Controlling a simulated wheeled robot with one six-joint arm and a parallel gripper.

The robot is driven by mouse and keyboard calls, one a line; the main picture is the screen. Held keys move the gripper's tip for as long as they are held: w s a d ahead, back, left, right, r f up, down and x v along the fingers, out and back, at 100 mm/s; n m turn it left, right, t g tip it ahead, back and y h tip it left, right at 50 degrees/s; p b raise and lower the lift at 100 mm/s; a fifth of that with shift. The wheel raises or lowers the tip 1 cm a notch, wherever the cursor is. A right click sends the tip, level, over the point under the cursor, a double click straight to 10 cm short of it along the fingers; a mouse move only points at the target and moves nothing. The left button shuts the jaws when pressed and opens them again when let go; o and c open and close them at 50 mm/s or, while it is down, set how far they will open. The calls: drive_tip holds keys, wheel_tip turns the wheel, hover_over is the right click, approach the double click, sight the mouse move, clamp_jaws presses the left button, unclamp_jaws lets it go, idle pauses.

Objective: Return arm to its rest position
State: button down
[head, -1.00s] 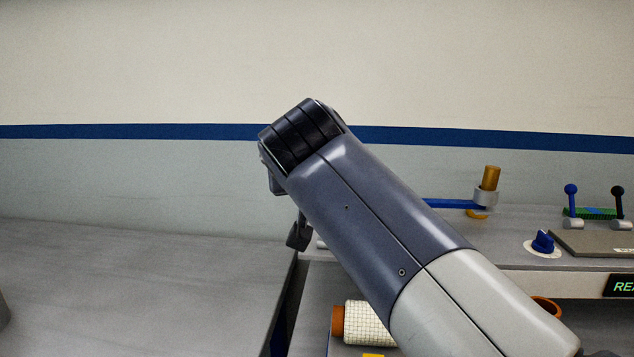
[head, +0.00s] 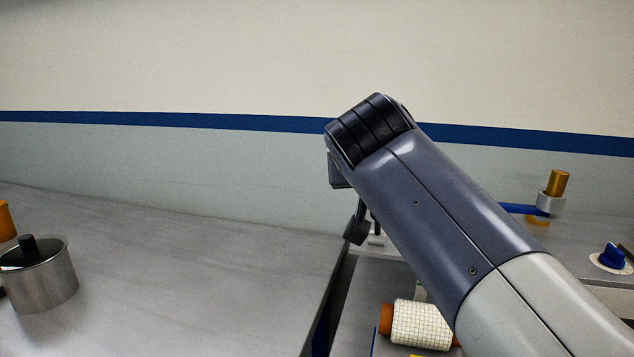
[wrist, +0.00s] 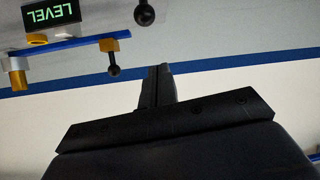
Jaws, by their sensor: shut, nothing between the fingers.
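My arm crosses the right half of the head view, raised and bent, with its dark joint at the top. Below that joint a small dark part of the wrist end (head: 357,224) shows, mostly hidden behind the arm. In the wrist view my gripper (wrist: 158,72) has its two black fingers shut together with nothing between them. The fingers show against the pale wall and its blue stripe, apart from any object.
A metal pot with a black-knobbed lid (head: 40,275) stands on the grey table (head: 170,260) at left. A gridded roll (head: 422,325) lies below my arm. A blue knob (head: 612,257) is at right. An upside-down LEVEL display (wrist: 52,10) shows in the wrist view.

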drive_tip(key=x, duration=0.2)
drive_tip(key=r+p+x, duration=0.1)
drive_tip(key=x, duration=0.1)
drive_tip(key=shift+w+d+f, duration=0.15)
drive_tip(key=shift+w+f, duration=0.1)
drive_tip(key=shift+w, duration=0.25)
drive_tip(key=w+d+f+g+y+p, duration=0.2)
drive_tip(key=w+g+p, duration=0.5)
drive_tip(key=p, duration=1.3)
drive_tip(key=shift+w+d+f+g+y, duration=0.35)
drive_tip(key=shift+d+f+g, duration=0.35)
drive_tip(key=shift+f, duration=0.25)
drive_tip(key=shift+w+f, duration=0.1)
drive_tip(key=shift+a+b, duration=0.15)
drive_tip(key=shift+b, duration=0.2)
